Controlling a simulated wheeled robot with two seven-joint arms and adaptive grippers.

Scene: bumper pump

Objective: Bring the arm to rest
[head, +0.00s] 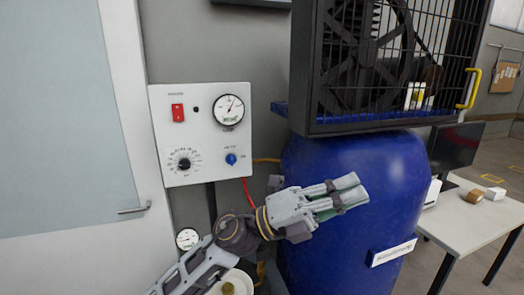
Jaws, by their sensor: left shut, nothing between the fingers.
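My left gripper (350,192) is shut and empty. It is in front of the blue tank (320,250) in the head view, its fingers pointing right and slightly up. The arm comes in from the bottom left. A white control panel (205,175) hangs on the wall up and left of the gripper. It carries a red switch (177,112), a round gauge (229,110), a black dial (184,164) and a blue knob (231,159). Whether the gripper touches the tank cannot be told. My right gripper is not in view.
A black cage (335,100) with a yellow handle (470,90) sits above the tank. A door (60,130) with a lever handle (134,209) is at the left. A small gauge (188,238) is beside my arm. A table (470,219) with small boxes and a monitor stands at the right.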

